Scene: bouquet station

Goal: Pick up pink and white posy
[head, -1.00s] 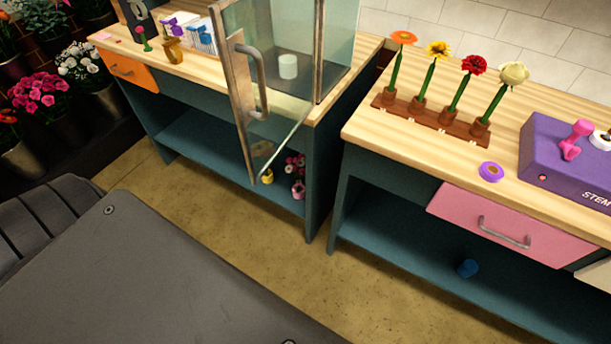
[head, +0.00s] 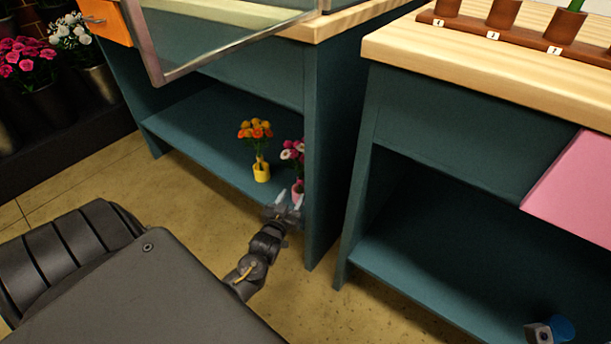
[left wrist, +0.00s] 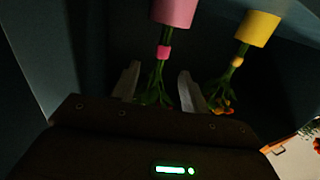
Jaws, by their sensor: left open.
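The pink and white posy (head: 292,152) stands in a pink pot (head: 298,187) on the low shelf under the left bench, near its right side panel. My left gripper (head: 289,198) is open in front of the pot, its fingertips pointing at it. In the left wrist view the pink pot (left wrist: 175,12) is at the top and the posy's green stems (left wrist: 160,82) with a pink band hang between the open fingers (left wrist: 158,85).
An orange posy (head: 256,130) in a yellow pot (head: 261,171) stands just left on the same shelf; the yellow pot (left wrist: 257,28) is close beside the fingers. The bench's side panel (head: 325,150) is close right. A glass door (head: 215,35) hangs above. A blue object (head: 562,327) lies lower right.

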